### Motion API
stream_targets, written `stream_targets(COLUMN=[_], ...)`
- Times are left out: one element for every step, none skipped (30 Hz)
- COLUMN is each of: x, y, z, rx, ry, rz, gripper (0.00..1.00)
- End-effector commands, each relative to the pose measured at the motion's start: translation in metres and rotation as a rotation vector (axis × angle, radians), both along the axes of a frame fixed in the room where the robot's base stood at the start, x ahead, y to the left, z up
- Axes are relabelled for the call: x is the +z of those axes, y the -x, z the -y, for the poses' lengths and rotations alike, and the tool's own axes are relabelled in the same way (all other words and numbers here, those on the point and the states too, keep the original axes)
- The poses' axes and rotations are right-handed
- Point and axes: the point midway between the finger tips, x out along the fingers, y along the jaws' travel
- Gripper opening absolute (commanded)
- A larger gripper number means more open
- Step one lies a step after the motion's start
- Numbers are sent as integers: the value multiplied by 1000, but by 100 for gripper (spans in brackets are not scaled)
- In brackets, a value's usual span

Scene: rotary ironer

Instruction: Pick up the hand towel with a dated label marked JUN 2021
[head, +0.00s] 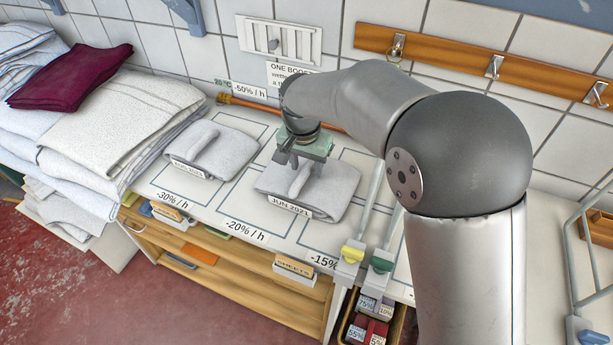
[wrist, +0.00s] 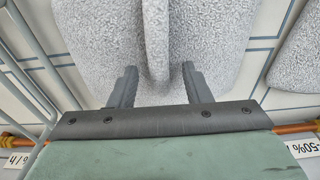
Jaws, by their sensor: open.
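The grey hand towel (head: 325,195) with the label JUN 2021 (head: 290,207) lies folded on the white shelf top, in the slot above the -20% / h mark. A raised fold (head: 301,178) runs along its top. My gripper (head: 291,163) is over the towel's back part, pointing down. In the wrist view the two dark fingers (wrist: 157,85) are apart, one on each side of the raised fold (wrist: 156,40), with nothing clamped between them. I cannot tell whether the fingertips touch the towel. The label is out of the wrist view.
A similar folded towel (head: 213,150) lies to the left, its label too small to read surely. Stacked linens (head: 110,115) with a maroon cloth (head: 70,76) stand far left. Yellow-tipped (head: 352,251) and green-tipped (head: 381,262) handles stand close right. An orange pipe (head: 250,104) runs behind.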

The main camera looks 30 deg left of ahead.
Motion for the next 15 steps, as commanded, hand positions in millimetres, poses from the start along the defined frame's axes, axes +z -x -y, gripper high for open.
stream_targets(x=[0,0,0,0,0,0,0,0,0,0,0,0,0,0,0], y=[0,0,0,0,0,0,0,0,0,0,0,0,0,0,0], z=[0,0,0,0,0,0,0,0,0,0,0,0,0,0,0], rx=[0,0,0,0,0,0,0,0,0,0,0,0,0,0,0], ry=[0,0,0,0,0,0,0,0,0,0,0,0,-1,-1,-1], rz=[1,1,1,1,1,1,1,1,0,0,1,1,1,1,1], gripper=[44,44,44,44,44,36,27,19,8,0,0,0,0,0,0])
